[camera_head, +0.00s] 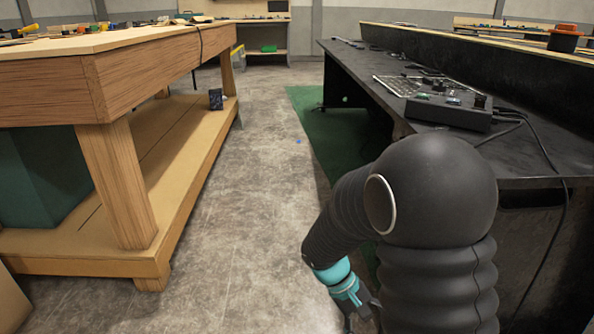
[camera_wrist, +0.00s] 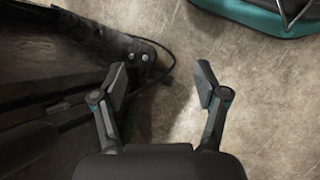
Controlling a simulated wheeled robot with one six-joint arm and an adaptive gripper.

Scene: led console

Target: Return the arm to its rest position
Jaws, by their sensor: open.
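My arm, dark with ribbed sleeves and a teal band near its end, bends down at the lower right of the head view. My gripper (camera_head: 362,315) hangs low there, partly cut off by the bottom edge and my own arm. In the wrist view my gripper (camera_wrist: 161,88) is open, with its two fingers apart and nothing between them. Bare concrete floor (camera_wrist: 190,120) shows beyond the fingertips.
The black console desk (camera_head: 350,72) stands at right, carrying a console box (camera_head: 450,117) with cables. Its dark side is near the left finger in the wrist view. A wooden workbench (camera_head: 125,205) stands at left. Floor between (camera_head: 250,170) is clear, with a green mat (camera_head: 335,135).

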